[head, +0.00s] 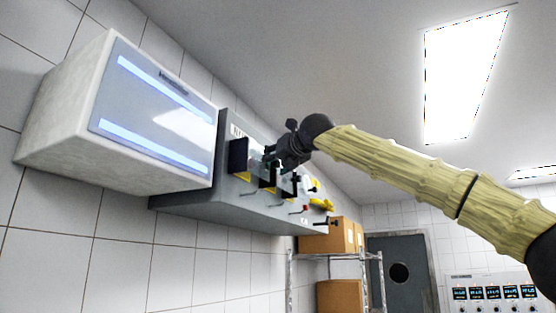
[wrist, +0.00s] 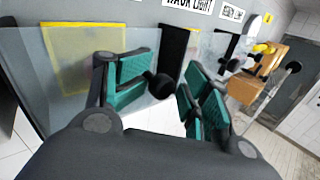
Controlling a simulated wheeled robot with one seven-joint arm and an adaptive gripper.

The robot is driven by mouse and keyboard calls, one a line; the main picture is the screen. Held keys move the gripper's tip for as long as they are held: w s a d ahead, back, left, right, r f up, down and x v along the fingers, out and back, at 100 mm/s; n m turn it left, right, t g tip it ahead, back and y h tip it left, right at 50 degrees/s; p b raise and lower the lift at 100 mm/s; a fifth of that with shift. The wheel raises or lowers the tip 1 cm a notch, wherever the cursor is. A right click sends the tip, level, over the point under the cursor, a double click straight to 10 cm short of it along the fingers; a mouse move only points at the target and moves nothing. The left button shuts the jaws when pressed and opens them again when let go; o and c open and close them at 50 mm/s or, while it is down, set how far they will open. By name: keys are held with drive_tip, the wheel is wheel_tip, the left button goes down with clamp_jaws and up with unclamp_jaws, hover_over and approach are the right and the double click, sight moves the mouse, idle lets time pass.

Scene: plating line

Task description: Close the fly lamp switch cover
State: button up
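In the wrist view, a clear cover (wrist: 58,75) stands swung out from the grey switch panel, with a yellow-edged square on the panel behind it. A black knob (wrist: 160,86) shows at the cover's right side. My gripper (wrist: 168,92) is open, its green-padded fingers on either side of the knob; I cannot tell whether they touch it. The label over this cover is out of view, so I cannot confirm it is the fly lamp's. In the head view, my gripper (head: 274,156) is at the front of the switch box (head: 185,201) and hides part of it.
The white lamp unit (head: 62,115) with blue tubes hangs left of the switch box. Other switch stations, one labelled "RACK LIGHT" (wrist: 188,4), lie to the right. Cardboard boxes (head: 340,296) stand on a rack below. A grey door (head: 405,254) is behind.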

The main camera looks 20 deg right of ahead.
drive_tip(key=shift+w+f, duration=0.3)
drive_tip(key=shift+f, duration=0.05)
drive_tip(key=shift+s+d, duration=0.1)
drive_tip(key=s+d, duration=0.1)
drive_tip(key=s, duration=1.1)
drive_tip(key=shift+d, duration=0.2)
drive_tip(key=shift+w, duration=0.1)
